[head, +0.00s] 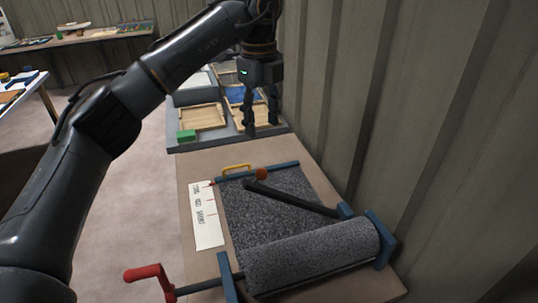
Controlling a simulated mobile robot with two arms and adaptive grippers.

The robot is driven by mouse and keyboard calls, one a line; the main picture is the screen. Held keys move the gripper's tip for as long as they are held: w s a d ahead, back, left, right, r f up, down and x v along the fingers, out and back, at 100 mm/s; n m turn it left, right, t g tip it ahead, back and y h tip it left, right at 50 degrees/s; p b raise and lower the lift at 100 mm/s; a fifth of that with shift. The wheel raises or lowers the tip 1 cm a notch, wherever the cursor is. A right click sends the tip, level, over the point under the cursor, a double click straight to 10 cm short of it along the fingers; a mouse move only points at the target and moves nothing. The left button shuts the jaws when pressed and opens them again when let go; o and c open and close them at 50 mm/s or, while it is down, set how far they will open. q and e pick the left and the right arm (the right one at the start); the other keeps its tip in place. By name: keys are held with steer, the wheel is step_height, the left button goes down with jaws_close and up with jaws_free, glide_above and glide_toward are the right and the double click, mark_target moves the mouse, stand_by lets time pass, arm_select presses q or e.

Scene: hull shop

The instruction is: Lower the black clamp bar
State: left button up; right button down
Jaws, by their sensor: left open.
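The black clamp bar (295,200) slants over the grey speckled sheet, from a blue post (345,211) at its right end to its far left end near the yellow handle. It looks raised at an angle, though its exact height is hard to tell. An orange knob (262,174) shows at its far left end; I cannot tell how they join. My left gripper (262,127) points down beyond the bar, apart from it, with its fingers spread and nothing between them. My right gripper is not in view.
A grey speckled roll (312,256) lies in blue brackets at the near end of the bench, with a red crank (148,273) at left. A white card (206,214) lies beside the sheet. Wooden trays (202,117) and a green block (186,136) are behind. A corrugated wall closes the right.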

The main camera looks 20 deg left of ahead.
arm_select(q)
steer(key=p, duration=0.1)
glide_above(262, 169)
steer(key=f, duration=0.5)
steer(key=shift+s+a+f, duration=0.15)
steer(key=shift+s, duration=0.2)
steer(key=f, duration=0.2)
steer(key=f+p, duration=0.1)
steer(key=shift+w+f, duration=0.35)
steer(key=shift+f, duration=0.05)
step_height(262, 169, down, 3)
steer(key=shift+r+p, duration=0.2)
steer(key=shift+p, duration=0.25)
steer(key=shift+f, duration=0.75)
steer(key=shift+c, duration=0.4)
jaws_close()
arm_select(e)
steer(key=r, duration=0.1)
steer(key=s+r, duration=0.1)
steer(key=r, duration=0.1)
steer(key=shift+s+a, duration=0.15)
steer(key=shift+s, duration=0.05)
